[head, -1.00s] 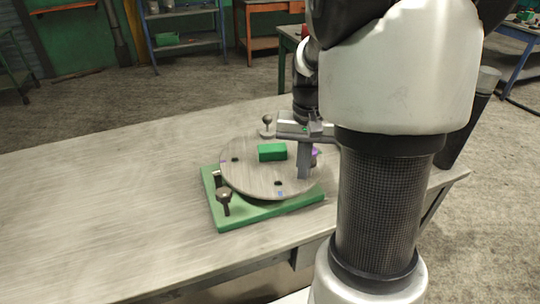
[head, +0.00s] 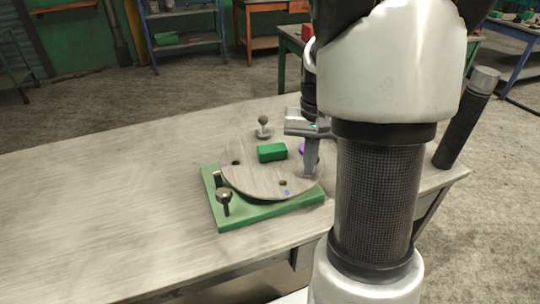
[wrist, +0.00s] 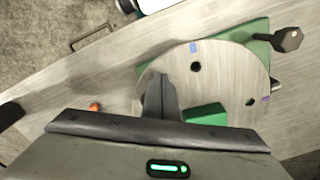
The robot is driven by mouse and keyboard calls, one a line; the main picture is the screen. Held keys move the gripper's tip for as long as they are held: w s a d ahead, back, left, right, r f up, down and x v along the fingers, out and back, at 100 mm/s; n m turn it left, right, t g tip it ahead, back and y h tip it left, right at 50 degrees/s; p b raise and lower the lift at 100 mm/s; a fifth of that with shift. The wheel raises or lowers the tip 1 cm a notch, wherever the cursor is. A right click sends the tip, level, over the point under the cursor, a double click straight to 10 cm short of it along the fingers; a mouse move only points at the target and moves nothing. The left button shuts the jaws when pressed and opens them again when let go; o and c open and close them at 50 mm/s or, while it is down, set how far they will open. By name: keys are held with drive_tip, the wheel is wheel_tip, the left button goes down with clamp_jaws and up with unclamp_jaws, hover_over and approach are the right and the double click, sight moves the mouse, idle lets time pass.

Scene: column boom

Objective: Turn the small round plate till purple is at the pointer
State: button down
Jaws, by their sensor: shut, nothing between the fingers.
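The round plate (head: 255,182) lies on a green base (head: 263,211) and carries a green block (head: 272,152) and dark holes. In the wrist view the plate (wrist: 225,75) shows a blue mark (wrist: 194,47) and a purple mark (wrist: 266,98) at its rim. A small dark piece (wrist: 276,86), apparently the pointer, sits just outside the rim beside the purple mark. A separate purple thing (head: 303,150) shows behind my gripper; its form is partly hidden. My gripper (head: 311,170) is shut and empty, pointing down at the plate's right side; whether it touches is unclear.
A dark knob (head: 223,196) stands at the base's left front corner. A grey ball-topped piece (head: 264,128) stands behind the plate. A small orange thing (wrist: 95,107) lies on the table in the wrist view. The table's left side is clear.

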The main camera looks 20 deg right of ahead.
drive_tip(key=shift+w+d, duration=0.25)
drive_tip(key=shift+d, duration=0.3)
drive_tip(key=shift+s+a, duration=0.1)
drive_tip(key=shift+a, duration=0.15)
drive_tip(key=shift+s+a, duration=0.15)
drive_tip(key=shift+a, duration=0.1)
wheel_tip(320, 180, up, 9)
drive_tip(key=p, duration=0.7)
drive_tip(key=shift+p, duration=0.35)
drive_tip(key=shift+r, duration=0.1)
drive_tip(key=s+a+r+n+t+p, duration=0.4)
drive_tip(key=s+a+r+n+t, duration=0.1)
drive_tip(key=s+a+r, duration=0.8)
drive_tip(key=a+r+n, duration=0.1)
drive_tip(key=a+r, duration=0.2)
drive_tip(key=shift+s+r+t, duration=0.15)
drive_tip(key=shift+t, duration=0.15)
